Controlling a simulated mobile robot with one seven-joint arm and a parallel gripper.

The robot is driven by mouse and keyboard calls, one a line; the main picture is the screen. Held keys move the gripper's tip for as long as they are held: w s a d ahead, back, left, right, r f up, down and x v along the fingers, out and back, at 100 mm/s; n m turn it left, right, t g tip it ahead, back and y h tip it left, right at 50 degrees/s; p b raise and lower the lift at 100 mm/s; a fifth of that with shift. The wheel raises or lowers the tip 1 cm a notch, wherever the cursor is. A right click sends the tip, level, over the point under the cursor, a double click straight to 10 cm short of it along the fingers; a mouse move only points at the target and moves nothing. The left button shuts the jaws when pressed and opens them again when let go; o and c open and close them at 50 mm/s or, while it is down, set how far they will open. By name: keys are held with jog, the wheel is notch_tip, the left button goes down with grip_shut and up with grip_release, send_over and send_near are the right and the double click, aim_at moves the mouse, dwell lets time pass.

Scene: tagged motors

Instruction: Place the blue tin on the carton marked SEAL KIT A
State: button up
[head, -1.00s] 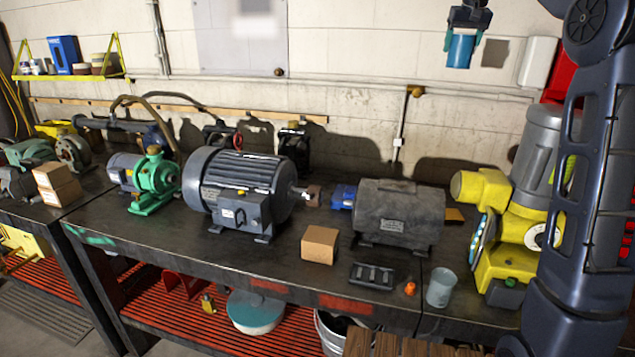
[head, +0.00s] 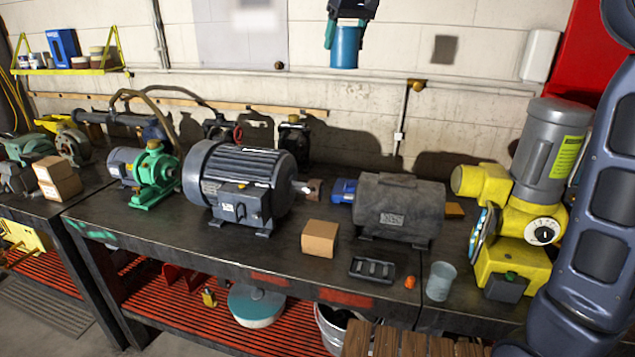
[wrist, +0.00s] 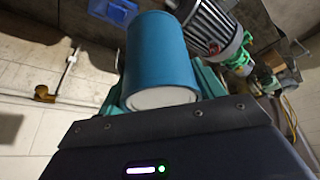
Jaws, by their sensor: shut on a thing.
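My gripper (head: 346,32) is high in front of the wall in the head view, shut on the blue tin (head: 344,50). The tin hangs below the palm, well above the bench. In the wrist view, the tin (wrist: 160,55) stands out between the teal fingers, with its pale round end toward the palm. A brown carton (head: 320,239) sits on the bench in front of the grey motors. Two more cartons (head: 58,180) are stacked at the far left. No marking is readable on any carton, so I cannot tell which says SEAL KIT A.
A large dark grey motor (head: 240,185) and a grey cast motor (head: 398,212) stand behind the single carton. A black tray (head: 372,269), orange piece (head: 410,282) and grey cup (head: 440,282) lie to its right. A yellow machine (head: 510,250) stands further right.

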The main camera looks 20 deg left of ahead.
jog(key=n, duration=0.1)
send_over(319, 228)
jog(key=f, duration=0.2)
notch_tip(319, 228, down, 44)
jog(key=shift+f, duration=0.15)
jog(key=shift+f, duration=0.2)
dwell(0.3)
jog(key=o, duration=1.3)
jog(key=shift+d+r, duration=0.15)
jog(key=shift+r, duration=0.4)
jog(key=v, duration=1.1)
jog(key=shift+d, duration=0.2)
